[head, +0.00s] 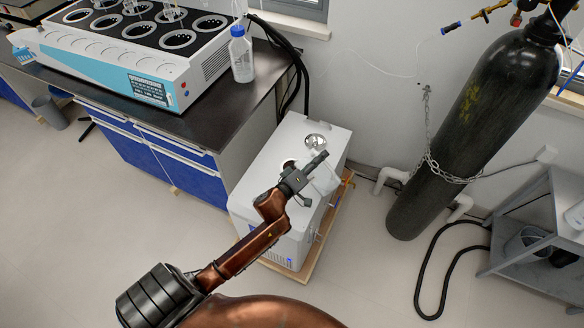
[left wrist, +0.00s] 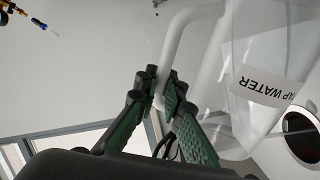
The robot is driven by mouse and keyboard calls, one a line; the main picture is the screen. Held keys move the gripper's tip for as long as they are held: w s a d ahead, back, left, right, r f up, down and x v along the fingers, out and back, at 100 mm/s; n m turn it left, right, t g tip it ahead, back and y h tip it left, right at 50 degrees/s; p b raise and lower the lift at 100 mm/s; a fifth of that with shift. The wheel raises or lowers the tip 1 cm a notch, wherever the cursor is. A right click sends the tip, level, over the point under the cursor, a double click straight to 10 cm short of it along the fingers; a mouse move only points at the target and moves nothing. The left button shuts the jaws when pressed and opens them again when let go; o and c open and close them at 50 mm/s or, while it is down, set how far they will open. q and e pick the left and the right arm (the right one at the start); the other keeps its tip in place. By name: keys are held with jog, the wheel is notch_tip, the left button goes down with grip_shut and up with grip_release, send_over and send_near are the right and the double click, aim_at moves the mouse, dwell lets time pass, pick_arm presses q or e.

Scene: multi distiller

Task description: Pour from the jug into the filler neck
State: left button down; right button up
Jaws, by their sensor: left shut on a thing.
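The jug (head: 325,180) is translucent white and seems tilted over the top of the white floor unit. In the left wrist view the jug (left wrist: 205,75) fills the upper right, with an upside-down "TAP WATER" label (left wrist: 265,87). My left gripper (head: 312,168) is shut on the jug's handle, and its green-padded fingers show in the left wrist view (left wrist: 165,90). A silver round fitting (head: 316,141), likely the filler neck, is on the unit's top behind the gripper. A dark round opening (head: 289,164) is partly hidden by my gripper. I cannot tell whether water flows.
The white unit (head: 262,183) stands on a wooden base (head: 322,235). A dark-topped bench (head: 160,118) with a heating block is at left. A chained black gas cylinder (head: 478,130) and a grey cart (head: 530,230) are at right. Floor between is mostly clear.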

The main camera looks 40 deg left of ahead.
pick_arm(q)
jog(key=shift+a+r+n, duration=0.15)
jog(key=shift+a+n, duration=0.15)
pick_arm(e)
jog(key=shift+w+r, duration=0.1)
jog(key=shift+w, duration=0.5)
dwell(1.3)
pick_arm(q)
jog(key=shift+a, duration=0.1)
pick_arm(e)
jog(key=shift+s, duration=0.1)
dwell(0.3)
pick_arm(q)
jog(key=shift+b, duration=0.3)
pick_arm(e)
jog(key=shift+w+a, duration=0.1)
jog(key=shift+w, duration=0.1)
